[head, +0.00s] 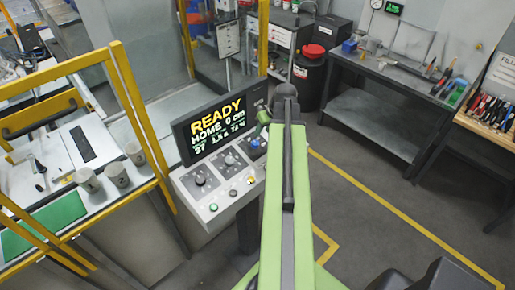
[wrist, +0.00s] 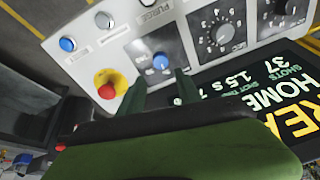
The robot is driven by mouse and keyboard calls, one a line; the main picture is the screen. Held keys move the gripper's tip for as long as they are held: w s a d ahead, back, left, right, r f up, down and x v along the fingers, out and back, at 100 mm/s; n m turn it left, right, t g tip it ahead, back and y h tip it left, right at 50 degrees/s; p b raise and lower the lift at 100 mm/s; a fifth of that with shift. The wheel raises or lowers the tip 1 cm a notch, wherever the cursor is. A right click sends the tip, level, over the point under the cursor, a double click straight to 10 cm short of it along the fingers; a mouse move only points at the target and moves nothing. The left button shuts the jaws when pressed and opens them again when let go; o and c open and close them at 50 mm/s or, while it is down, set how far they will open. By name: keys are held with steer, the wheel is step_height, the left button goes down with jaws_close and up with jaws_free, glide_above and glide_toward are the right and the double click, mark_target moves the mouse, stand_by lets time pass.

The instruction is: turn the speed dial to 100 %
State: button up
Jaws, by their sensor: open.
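The control panel (head: 215,180) stands left of my arm in the head view. It carries two black dials (head: 200,179) with scale marks and a blue knob (head: 255,143). In the wrist view the blue knob (wrist: 160,62) sits on a dark plate, and a black dial (wrist: 222,34) is to its right. I cannot read which one is labelled speed. My gripper (wrist: 160,84) is open and empty, its dark green fingertips either side of the blue knob's line in the wrist view. Whether they touch the panel I cannot tell. The display (head: 218,125) reads READY, HOME.
A red button on a yellow base (wrist: 107,88) lies left of my gripper, with a blue button (wrist: 68,44) farther up. Yellow fence posts (head: 140,115) and a bench with several cups (head: 116,173) stand left. A dark table (head: 390,90) is at the back right; floor between is clear.

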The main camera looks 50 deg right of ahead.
mark_target(256, 143)
steer(key=b+x, duration=0.7)
steer(key=x, duration=0.3)
steer(key=shift+s+b, duration=0.15)
steer(key=shift+b, duration=0.15)
steer(key=shift+w+f+b, duration=0.25)
steer(key=shift+f+b, duration=0.05)
steer(key=shift+r, duration=0.1)
